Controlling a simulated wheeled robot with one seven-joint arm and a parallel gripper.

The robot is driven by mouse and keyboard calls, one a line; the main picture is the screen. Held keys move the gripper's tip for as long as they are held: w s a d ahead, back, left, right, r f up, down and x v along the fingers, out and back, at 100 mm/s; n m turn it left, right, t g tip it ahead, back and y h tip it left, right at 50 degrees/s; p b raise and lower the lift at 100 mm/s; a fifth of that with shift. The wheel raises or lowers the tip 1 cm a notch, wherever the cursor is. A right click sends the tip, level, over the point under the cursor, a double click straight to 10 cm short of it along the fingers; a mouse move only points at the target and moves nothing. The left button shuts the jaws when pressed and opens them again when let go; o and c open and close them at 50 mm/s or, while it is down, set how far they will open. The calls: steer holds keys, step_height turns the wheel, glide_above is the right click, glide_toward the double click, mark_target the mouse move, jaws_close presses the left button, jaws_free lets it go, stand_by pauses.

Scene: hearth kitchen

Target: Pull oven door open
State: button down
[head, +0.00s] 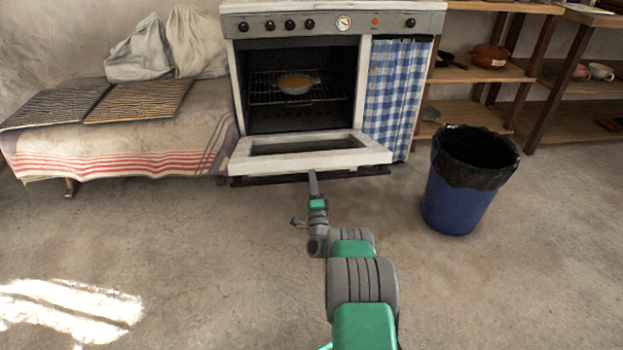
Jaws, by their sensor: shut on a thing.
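The white oven (238,100) stands against the back wall. Its door (240,158) is hinged down and lies open, close to level, with a dark window (305,146) in its middle. The oven's inside is in plain view, with a round pan (296,86) holding brown food on a wire rack (262,97). My gripper (312,174) is at the middle of the door's front edge, shut on the door there. The fingertips are small, and the handle itself is hidden or too small to make out.
A blue bin (455,205) with a black liner stands on the floor to the right. A blue checked curtain (393,95) hangs beside the oven. A cloth-covered bench (130,135) is at the left, close to the door. The floor (200,250) in front is clear.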

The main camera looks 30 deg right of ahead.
steer(key=shift+w+d+r, duration=0.1)
steer(key=shift+d+r, duration=0.05)
steer(key=shift+d, duration=0.3)
steer(key=c, duration=1.1)
jaws_free()
steer(key=shift+w, duration=0.15)
steer(key=shift+f, duration=0.2)
steer(key=p+v, duration=0.1)
steer(key=v, duration=0.3)
steer(key=p+v, duration=0.1)
steer(key=v, duration=0.3)
steer(key=shift+a+f+p, duration=0.1)
steer(key=shift+a+p, duration=0.15)
steer(key=shift+p, duration=0.15)
